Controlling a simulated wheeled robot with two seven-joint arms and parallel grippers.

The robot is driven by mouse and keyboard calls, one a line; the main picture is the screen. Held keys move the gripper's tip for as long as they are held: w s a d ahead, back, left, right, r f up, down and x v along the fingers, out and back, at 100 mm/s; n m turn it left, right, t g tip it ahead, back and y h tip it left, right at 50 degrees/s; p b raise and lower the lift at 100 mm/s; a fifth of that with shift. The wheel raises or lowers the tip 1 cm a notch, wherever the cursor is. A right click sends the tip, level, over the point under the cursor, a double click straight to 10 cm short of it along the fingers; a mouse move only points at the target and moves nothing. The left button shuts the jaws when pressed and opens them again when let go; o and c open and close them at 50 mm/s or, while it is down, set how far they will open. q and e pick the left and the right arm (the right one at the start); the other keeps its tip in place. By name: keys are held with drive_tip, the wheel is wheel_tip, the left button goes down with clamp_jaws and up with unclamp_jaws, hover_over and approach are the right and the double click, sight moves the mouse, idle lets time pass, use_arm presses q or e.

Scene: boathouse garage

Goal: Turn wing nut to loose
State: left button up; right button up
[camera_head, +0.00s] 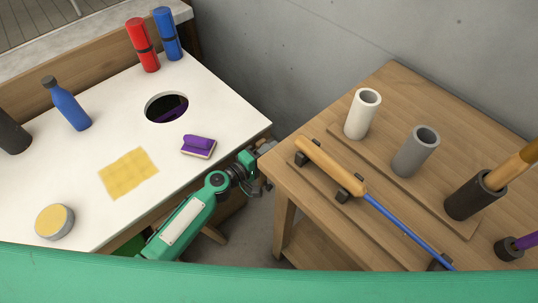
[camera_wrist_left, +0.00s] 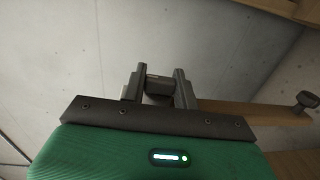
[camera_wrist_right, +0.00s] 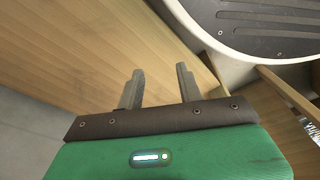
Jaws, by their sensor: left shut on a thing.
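My left gripper (camera_head: 264,150) is low in the gap between the white-topped table and the wooden bench, by the bench's left corner. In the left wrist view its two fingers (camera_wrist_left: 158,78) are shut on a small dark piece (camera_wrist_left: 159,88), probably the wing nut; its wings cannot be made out. The head view does not show this piece clearly. A dark knob (camera_wrist_left: 305,101) stands on a wooden beam to the right of the fingers, apart from them. My right gripper (camera_wrist_right: 158,82) shows only in its wrist view, open and empty, over a wooden surface.
The wooden bench (camera_head: 390,90) carries a paddle (camera_head: 330,166) in dark holders, a white tube (camera_head: 362,114) and a grey tube (camera_head: 416,151). The white table (camera_head: 100,90) holds bottles, a purple brush (camera_head: 198,146), a yellow cloth (camera_head: 128,173) and a round tin (camera_head: 54,221).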

use_arm(q)
drive_tip(key=shift+f+b, duration=0.1)
drive_tip(key=shift+b, duration=1.1)
drive_tip(key=b, duration=0.2)
drive_tip(key=shift+t+h+b, duration=0.3)
drive_tip(key=shift+t+h, duration=0.1)
use_arm(e)
drive_tip(key=w+a+r, duration=0.1)
drive_tip(key=w+r, duration=0.1)
drive_tip(key=r, duration=0.5)
drive_tip(key=w+a+r, duration=0.1)
drive_tip(key=w+r, duration=0.2)
drive_tip(key=r, duration=0.4)
drive_tip(key=shift+r+t, duration=0.3)
drive_tip(key=shift+r, duration=0.05)
use_arm(q)
drive_tip(key=o, duration=1)
drive_tip(key=shift+c, duration=0.2)
